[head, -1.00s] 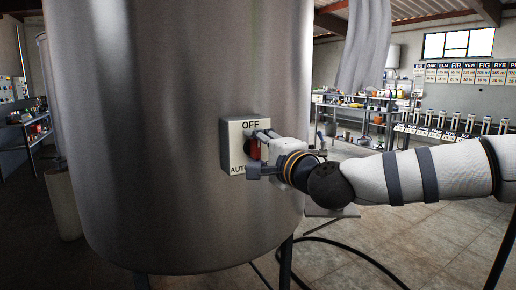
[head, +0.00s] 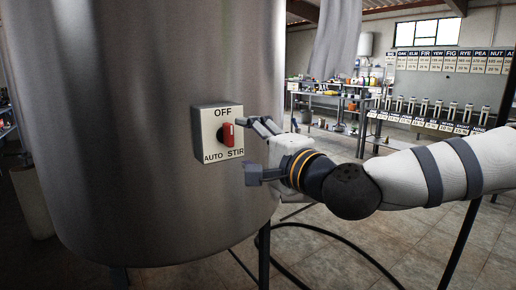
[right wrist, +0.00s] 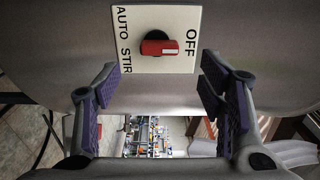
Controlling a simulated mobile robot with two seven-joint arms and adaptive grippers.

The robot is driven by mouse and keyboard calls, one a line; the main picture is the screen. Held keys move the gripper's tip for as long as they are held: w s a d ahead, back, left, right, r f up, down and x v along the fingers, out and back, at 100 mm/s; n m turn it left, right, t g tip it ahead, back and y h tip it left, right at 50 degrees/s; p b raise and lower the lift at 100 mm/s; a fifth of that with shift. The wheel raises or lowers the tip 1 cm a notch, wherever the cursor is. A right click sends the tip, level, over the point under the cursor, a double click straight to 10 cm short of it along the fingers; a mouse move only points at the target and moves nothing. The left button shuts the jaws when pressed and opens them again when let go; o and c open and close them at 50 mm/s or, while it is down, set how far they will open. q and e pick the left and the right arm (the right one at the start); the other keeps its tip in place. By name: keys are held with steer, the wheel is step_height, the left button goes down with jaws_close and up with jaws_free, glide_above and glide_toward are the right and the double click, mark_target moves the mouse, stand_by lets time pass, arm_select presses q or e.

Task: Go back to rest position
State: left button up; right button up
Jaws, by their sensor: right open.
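The red knob (head: 228,134) sits on a switch box (head: 197,135) with a pale label plate, fixed to the steel tank (head: 110,120). The label reads OFF at the top, AUTO at lower left and STIR at lower right. The knob also shows in the right wrist view (right wrist: 160,48), with its handle lying toward OFF. My right gripper (head: 258,150) is open and empty, just right of the box and apart from the knob. In the right wrist view its fingers (right wrist: 162,92) stand wide on both sides of the box. My left gripper is not in view.
A dark tank leg (head: 264,255) stands below my right gripper, and a black hose (head: 340,243) curves over the tiled floor. Shelves with bottles (head: 335,100) and a row of dispensers (head: 430,110) stand at the back. Open floor lies between.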

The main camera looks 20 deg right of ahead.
steer(key=v, duration=0.3)
steer(key=shift+s+d, duration=0.1)
steer(key=shift+s, duration=0.2)
